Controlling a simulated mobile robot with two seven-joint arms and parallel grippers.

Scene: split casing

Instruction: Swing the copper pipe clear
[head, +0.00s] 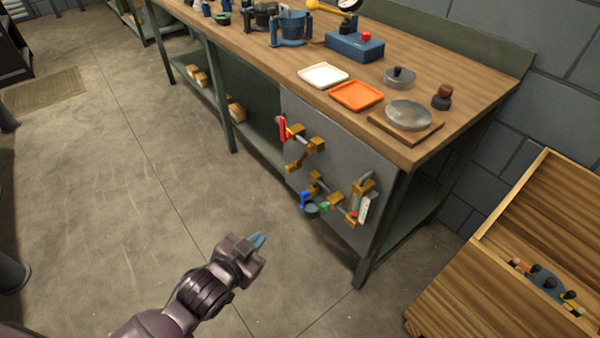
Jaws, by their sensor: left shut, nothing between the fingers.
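A grey panel (340,166) on the end part of the workbench carries brass fittings, valves and pipe pieces. A short copper-coloured pipe (301,158) runs at a slant between brass fittings in the panel's upper left part; it looks like the copper pipe, but it is small here. A red handle (282,128) is above it, and a blue handle (305,200) and a green part (325,206) are below. My left gripper (259,240) is shut and empty, in front of the panel and below and left of the fittings, apart from them. My right gripper is not in view.
The workbench top (440,62) holds a white tray (323,75), an orange tray (357,95), a round dish on a board and a blue box (354,46). A wooden crate (447,290) with tools stands at right.

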